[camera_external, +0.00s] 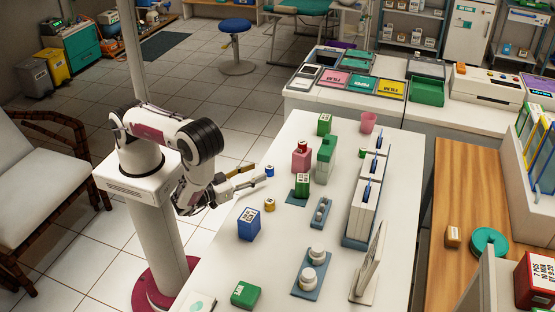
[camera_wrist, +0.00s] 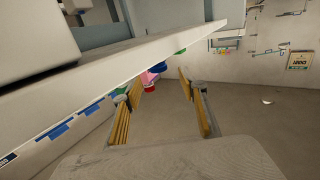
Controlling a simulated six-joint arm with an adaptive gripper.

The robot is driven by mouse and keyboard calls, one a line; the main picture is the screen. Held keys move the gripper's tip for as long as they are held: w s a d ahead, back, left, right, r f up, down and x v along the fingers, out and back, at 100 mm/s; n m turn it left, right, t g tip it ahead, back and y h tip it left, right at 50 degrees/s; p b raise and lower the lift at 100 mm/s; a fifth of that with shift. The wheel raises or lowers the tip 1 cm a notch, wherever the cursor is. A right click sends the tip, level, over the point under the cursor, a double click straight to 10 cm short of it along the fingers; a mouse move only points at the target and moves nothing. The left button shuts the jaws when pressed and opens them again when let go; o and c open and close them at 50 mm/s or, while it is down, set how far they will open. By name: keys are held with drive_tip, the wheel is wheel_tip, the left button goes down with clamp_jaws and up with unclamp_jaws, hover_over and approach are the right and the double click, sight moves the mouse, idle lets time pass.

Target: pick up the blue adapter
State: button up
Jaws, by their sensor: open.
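The blue adapter (camera_external: 269,171) looks like a small blue cylinder with a pale label, at the table's left edge in the external view. My gripper (camera_external: 256,173) is open, its yellow-lined fingers pointing right toward the adapter, with the tips just left of it. In the wrist view, my gripper (camera_wrist: 160,88) is empty between its spread fingers. A blue piece (camera_wrist: 158,68), probably the adapter, shows beyond the fingertips at the tabletop edge, partly hidden. The view is strongly tilted.
The white table (camera_external: 225,265) also holds a yellow-brown cylinder (camera_external: 270,205), a blue box (camera_external: 249,224), a red-capped pink bottle (camera_external: 301,158) and green bottles (camera_external: 325,160) close to my gripper. White jars on a blue tray (camera_external: 308,283) stand nearer the front.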

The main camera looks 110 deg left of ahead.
sight(266, 169)
drive_tip(key=shift+w+a, duration=0.1)
drive_tip(key=shift+a, duration=0.05)
drive_tip(key=shift+x, duration=2.45)
drive_tip(key=shift+f, duration=0.1)
drive_tip(key=c, duration=1.2)
